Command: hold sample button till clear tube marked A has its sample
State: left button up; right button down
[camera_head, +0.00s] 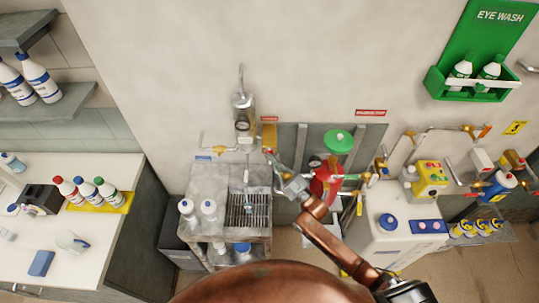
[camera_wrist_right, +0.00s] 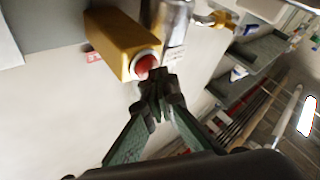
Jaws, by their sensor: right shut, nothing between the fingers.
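The sample button (camera_wrist_right: 146,66) is red, in a pale ring on the end of a yellow box (camera_wrist_right: 118,42). The yellow box also shows on the wall in the head view (camera_head: 269,133). My right gripper (camera_wrist_right: 156,80) is shut and empty, its fingertips at the lower right edge of the button. I cannot tell whether they press it. In the head view my right gripper (camera_head: 271,157) is just below the yellow box. A metal sampler with a gauge (camera_head: 243,115) hangs left of the box, above a drain grille (camera_head: 248,209). The tube marked A and its level cannot be made out. My left gripper is out of view.
A grey sink bench (camera_head: 208,176) with white bottles (camera_head: 209,208) stands below the sampler. A white cabinet (camera_head: 390,250) is further right.

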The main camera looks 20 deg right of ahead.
jog(key=shift+s, duration=0.1)
dwell(0.3)
jog(key=shift+s+a+p, duration=0.25)
jog(key=shift+s+p, duration=0.25)
jog(key=shift+s, duration=0.3)
jog(key=s+p, duration=0.1)
jog(key=s, duration=0.1)
jog(key=s+a+p, duration=0.1)
jog(key=s, duration=0.2)
jog(key=shift+a, duration=0.2)
dwell(0.3)
